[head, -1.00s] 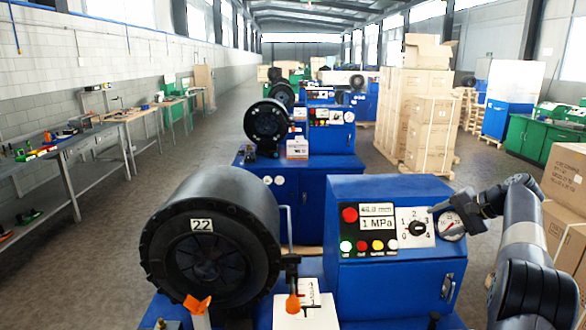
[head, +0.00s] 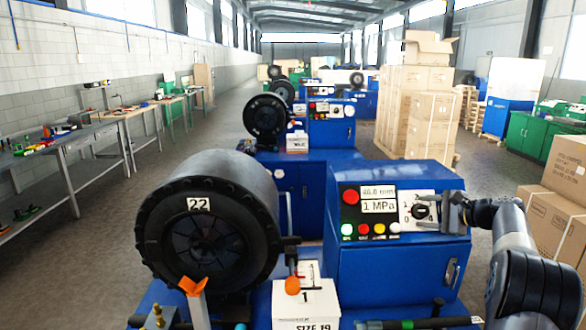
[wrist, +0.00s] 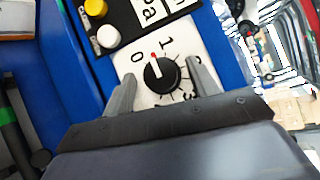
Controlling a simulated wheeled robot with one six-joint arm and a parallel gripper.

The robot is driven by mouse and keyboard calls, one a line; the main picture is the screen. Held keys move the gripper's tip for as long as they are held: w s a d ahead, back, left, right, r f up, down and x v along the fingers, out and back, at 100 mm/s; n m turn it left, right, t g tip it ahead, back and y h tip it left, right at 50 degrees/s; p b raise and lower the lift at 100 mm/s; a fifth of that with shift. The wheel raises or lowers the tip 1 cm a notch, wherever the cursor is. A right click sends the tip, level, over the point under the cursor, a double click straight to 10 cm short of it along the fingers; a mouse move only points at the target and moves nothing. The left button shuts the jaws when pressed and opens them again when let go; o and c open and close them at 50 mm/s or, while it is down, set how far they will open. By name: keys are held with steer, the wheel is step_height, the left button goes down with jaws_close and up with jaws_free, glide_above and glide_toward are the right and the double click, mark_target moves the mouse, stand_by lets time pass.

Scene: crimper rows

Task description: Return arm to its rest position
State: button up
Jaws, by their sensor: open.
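My gripper (head: 446,212) is at the right of the blue control box (head: 392,262), in front of its panel. In the wrist view, my gripper (wrist: 162,92) is open. Its two fingers stand apart on either side of the black selector knob (wrist: 163,75), which also shows in the head view (head: 420,212). Nothing is held; I cannot tell whether a finger touches the knob or plate. The knob's red mark lies between 0 and 1 in the wrist view. My gripper hides the pressure gauge and the plate's right side in the head view.
A crimper head marked 22 (head: 206,225) stands left of the control box. A white box labelled SIZE 19 (head: 306,306) stands between them in front. More crimpers line up behind. Cardboard boxes (head: 558,215) stand close to my arm at right. Aisle floor (head: 110,235) is clear.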

steer(key=m+t+b, duration=0.1)
steer(key=m, duration=0.1)
steer(key=m+t+b, duration=0.1)
steer(key=b, duration=0.1)
steer(key=shift+s+f+m, duration=0.1)
steer(key=shift+f+m, duration=0.3)
steer(key=m+t+b, duration=0.1)
steer(key=m, duration=0.1)
steer(key=m+t+h+b, duration=0.1)
steer(key=b, duration=0.1)
steer(key=shift+a+m+h, duration=0.2)
steer(key=shift+m+h, duration=0.1)
steer(key=shift+m, duration=0.1)
steer(key=m+t+h, duration=0.1)
steer(key=m, duration=0.2)
steer(key=m+t+h+b, duration=0.1)
steer(key=m, duration=0.1)
steer(key=shift+s+a+r+m+h, duration=0.1)
steer(key=shift+a+m+h, duration=0.05)
steer(key=shift+m+h, duration=0.25)
steer(key=m+h, duration=0.1)
steer(key=m, duration=0.2)
steer(key=m+t+h, duration=0.1)
steer(key=m+h, duration=0.1)
steer(key=m, duration=0.1)
steer(key=shift+a+h, duration=0.1)
steer(key=shift+h, duration=0.2)
